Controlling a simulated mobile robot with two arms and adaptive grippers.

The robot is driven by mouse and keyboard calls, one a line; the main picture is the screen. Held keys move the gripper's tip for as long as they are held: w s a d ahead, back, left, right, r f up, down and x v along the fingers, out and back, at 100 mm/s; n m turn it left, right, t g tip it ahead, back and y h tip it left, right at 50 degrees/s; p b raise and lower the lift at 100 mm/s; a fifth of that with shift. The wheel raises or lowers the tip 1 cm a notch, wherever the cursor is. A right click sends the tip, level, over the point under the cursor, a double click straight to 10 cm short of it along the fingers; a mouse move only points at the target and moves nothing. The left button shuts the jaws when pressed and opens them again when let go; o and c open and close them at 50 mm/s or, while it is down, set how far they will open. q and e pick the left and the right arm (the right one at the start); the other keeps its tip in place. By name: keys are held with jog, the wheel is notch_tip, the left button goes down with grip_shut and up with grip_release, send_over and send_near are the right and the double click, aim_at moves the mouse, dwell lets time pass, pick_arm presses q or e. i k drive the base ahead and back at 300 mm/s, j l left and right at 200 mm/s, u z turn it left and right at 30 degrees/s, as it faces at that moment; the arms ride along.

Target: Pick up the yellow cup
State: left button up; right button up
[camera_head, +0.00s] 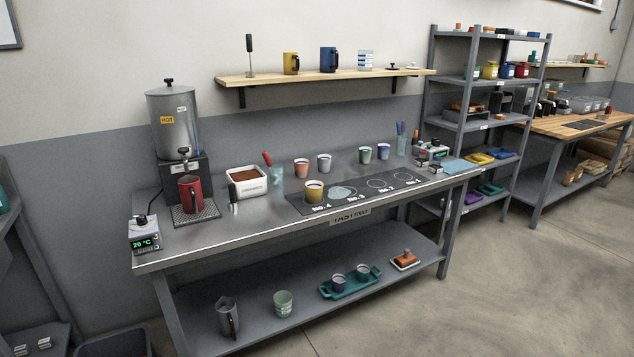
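A small cup with a yellow band (314,192) stands upright on the black tasting mat (298,205), at the spot marked No.4. Neither of my grippers shows in the head view, so I see nothing held.
A grey shelf rack (431,100) stands right. Floor in front is clear.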

aim_at(314, 192)
jog(key=i+l, duration=0.15)
jog(key=i, duration=0.25)
jog(key=i+l, duration=0.1)
jog(key=i, duration=0.3)
jog(key=i+l, duration=0.15)
jog(key=i, duration=0.2)
jog(key=i+j+u, duration=0.05)
